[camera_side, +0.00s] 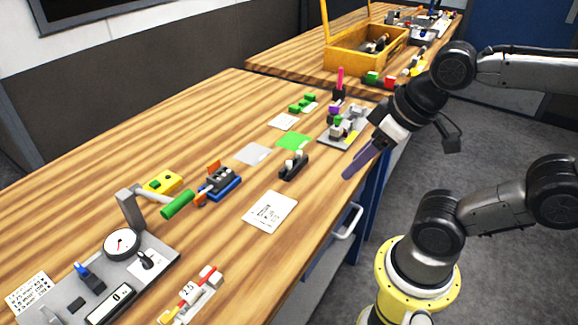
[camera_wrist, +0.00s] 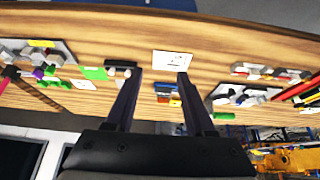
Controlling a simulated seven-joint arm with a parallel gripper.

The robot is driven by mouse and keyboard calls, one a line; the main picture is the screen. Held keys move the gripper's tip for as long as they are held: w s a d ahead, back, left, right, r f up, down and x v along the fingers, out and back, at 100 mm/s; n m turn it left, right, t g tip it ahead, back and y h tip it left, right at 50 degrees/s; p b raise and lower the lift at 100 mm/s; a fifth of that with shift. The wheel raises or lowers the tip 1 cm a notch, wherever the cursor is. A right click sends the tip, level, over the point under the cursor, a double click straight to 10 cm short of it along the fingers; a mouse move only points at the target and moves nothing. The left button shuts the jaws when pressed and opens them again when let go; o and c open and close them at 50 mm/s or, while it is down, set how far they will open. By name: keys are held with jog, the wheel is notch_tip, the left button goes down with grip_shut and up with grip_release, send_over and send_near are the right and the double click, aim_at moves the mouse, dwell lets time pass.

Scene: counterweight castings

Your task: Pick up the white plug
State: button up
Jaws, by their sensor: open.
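Small white pieces (camera_side: 298,155) stand upright in a black block (camera_side: 293,172) on the wooden table; I cannot tell for sure which is the white plug. In the wrist view the white piece (camera_wrist: 112,72) and the black block (camera_wrist: 121,63) are small, just left of my left finger. My gripper (camera_side: 348,174) is in the air at the table's front edge, to the right of the block and apart from it. In the wrist view my gripper (camera_wrist: 160,74) shows two spread fingers with nothing between them close up.
A white printed card (camera_side: 270,212) lies in front of the block. A grey tray of parts (camera_side: 330,140) stands to the right; a blue fixture (camera_side: 222,184) stands to the left.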

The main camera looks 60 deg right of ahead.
jog(key=w+r+n+g, duration=0.1)
jog(key=w+r+n, duration=0.4)
jog(key=n, duration=0.1)
jog(key=n+g, duration=0.3)
jog(key=g, duration=0.2)
send_over(289, 162)
notch_tip(289, 162, down, 13)
jog(key=shift+f, duration=2.85)
jog(key=shift+c, duration=0.2)
